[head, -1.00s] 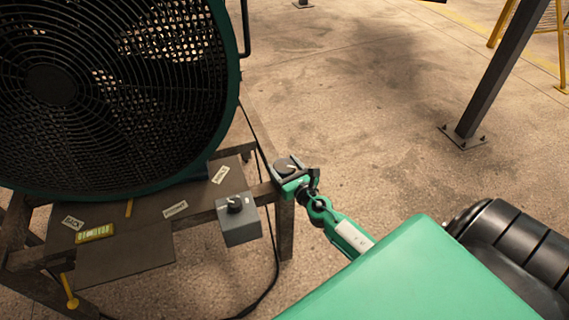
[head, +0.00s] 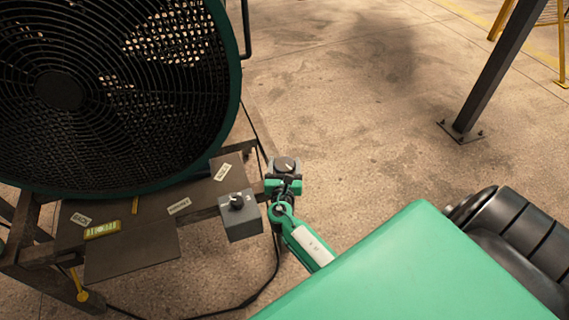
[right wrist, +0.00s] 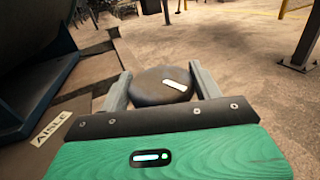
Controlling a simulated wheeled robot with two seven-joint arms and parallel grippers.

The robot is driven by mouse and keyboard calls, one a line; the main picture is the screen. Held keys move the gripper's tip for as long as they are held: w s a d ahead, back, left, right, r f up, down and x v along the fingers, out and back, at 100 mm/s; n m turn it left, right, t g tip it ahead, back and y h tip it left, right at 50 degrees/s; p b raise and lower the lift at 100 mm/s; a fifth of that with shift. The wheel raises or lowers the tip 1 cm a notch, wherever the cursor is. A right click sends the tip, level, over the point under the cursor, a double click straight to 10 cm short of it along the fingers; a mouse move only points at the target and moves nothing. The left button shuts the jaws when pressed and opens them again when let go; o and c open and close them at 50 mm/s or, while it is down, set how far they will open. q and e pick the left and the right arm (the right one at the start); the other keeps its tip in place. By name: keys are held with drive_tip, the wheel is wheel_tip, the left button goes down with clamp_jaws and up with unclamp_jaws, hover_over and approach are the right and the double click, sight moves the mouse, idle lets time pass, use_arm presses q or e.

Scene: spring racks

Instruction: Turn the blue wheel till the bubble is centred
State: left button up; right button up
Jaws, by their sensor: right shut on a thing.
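No blue wheel shows in either view. My right gripper (head: 284,178) is shut on a dark round knob (head: 286,163) with a white pointer mark, at the right corner of the bench. In the right wrist view the knob (right wrist: 158,88) sits between the two grey fingers of the right gripper (right wrist: 160,82). A second dark knob (head: 237,201) stands on a grey box (head: 241,226) left of the gripper, untouched. A yellow strip (head: 101,229) on the bench may be a level; its bubble is too small to make out. My left gripper is out of view.
A large green-rimmed fan (head: 235,95) stands on the brown bench (head: 130,257). White labels lie on the bench, one reading AISLE (right wrist: 52,128). A cable (head: 262,285) hangs to the floor. A dark post (head: 490,75) stands at right; the floor between is clear.

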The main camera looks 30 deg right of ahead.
drive_tip(key=shift+m+g+h, duration=0.5)
drive_tip(key=shift+h, duration=0.1)
drive_tip(key=o, duration=1)
drive_tip(key=shift+r, duration=0.15)
wheel_tip(320, 180, up, 10)
drive_tip(key=p, duration=0.3)
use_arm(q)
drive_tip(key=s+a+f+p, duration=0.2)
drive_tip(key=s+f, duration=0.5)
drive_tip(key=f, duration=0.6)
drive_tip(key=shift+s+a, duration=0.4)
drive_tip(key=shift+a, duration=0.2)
use_arm(e)
wheel_tip(320, 180, up, 10)
hover_over(284, 163)
drive_tip(key=shift+s, duration=0.1)
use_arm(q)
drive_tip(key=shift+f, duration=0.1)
